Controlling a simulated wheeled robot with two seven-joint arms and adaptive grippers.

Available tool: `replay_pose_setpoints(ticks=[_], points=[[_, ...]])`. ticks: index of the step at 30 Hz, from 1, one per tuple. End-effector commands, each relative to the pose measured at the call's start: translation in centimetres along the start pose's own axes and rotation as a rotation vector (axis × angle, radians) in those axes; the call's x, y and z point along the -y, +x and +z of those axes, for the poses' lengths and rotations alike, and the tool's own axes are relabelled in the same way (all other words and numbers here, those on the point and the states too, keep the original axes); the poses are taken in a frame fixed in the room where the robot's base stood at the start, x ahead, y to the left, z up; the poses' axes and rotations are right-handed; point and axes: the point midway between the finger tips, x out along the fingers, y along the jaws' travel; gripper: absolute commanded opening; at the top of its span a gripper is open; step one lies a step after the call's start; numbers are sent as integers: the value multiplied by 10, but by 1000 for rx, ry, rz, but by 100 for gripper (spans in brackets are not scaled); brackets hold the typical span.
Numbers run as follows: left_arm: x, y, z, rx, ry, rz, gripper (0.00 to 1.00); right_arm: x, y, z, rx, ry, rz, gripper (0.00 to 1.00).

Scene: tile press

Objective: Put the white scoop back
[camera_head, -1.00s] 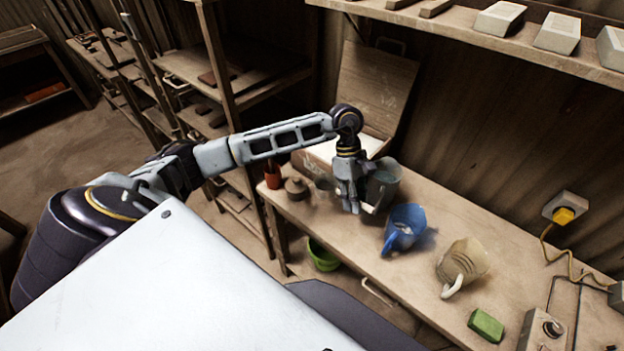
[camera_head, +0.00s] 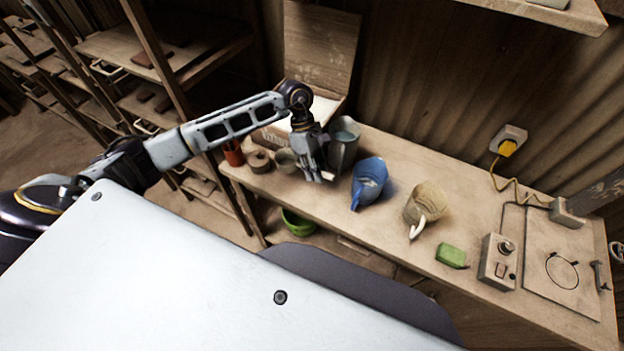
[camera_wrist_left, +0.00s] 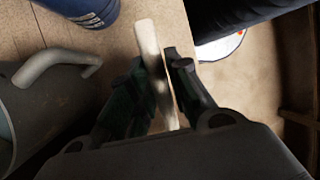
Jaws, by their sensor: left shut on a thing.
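My left gripper (camera_head: 316,172) is over the front part of the bench, just in front of the grey pitcher (camera_head: 344,148). In the left wrist view its fingers (camera_wrist_left: 164,72) are shut on a long, slim, off-white piece, which I take for the white scoop (camera_wrist_left: 148,40). The piece sticks out past the fingertips; its other end is hidden by the gripper. In the head view only a small pale bit shows at the fingertips. A wooden box (camera_head: 268,138) with a raised lid and white contents stands behind the gripper. My right gripper is not in view.
A blue pitcher (camera_head: 369,186) and a cream pitcher (camera_head: 427,201) stand to the right, then a green block (camera_head: 451,256) and a control box (camera_head: 497,262). A red-brown pot (camera_head: 233,153) and a lidded jar (camera_head: 259,161) stand left. A green bowl (camera_head: 298,223) is below the bench.

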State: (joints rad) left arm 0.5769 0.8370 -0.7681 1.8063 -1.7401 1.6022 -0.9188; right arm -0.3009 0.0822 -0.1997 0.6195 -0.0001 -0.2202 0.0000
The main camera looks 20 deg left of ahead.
Motion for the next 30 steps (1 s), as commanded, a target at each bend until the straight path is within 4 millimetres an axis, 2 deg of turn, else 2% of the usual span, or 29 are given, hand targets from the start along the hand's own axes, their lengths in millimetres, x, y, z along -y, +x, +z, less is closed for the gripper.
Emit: replay_pose_setpoints(ticks=[6, 20, 30], points=[[-5, 20, -8, 1, -1, 0, 0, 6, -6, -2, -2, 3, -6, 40], [-6, 26, -10, 0, -1, 0, 0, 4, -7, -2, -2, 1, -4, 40], [-12, 54, -21, 1, -1, -1, 0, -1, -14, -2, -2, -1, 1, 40]])
